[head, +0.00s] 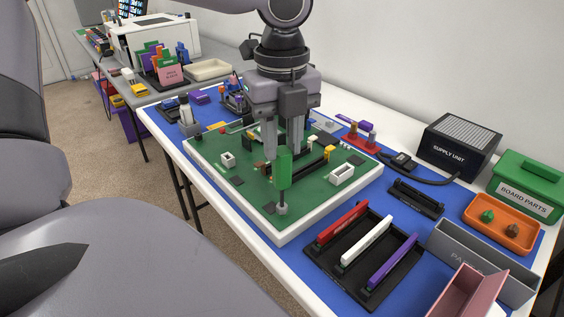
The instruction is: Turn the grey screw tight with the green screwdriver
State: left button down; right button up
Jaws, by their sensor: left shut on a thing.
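The green screwdriver (284,170) stands upright over the green circuit board (223,180). My left gripper (284,150) points down and is shut on the top of its handle. The dark shaft runs down to the small grey screw (281,211) near the board's front corner. The tip seems to meet the screw, but it is too small to tell how well it sits. The far side of the handle is hidden by the fingers. My right gripper is not in view.
A black tray (318,262) with red, white and purple sticks lies in front of the board. An orange tray (483,222), a green board parts box (531,183) and a black supply unit (460,143) stand to the right. White sockets and dark chips stick up from the board.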

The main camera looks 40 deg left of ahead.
pick_arm(q)
jog(key=shift+r, duration=0.35)
jog(key=shift+r+p, duration=0.75)
jog(key=shift+r, duration=0.75)
jog(key=shift+f, duration=0.15)
jog(key=shift+f+b, duration=0.85)
jog(key=shift+f, duration=1.1)
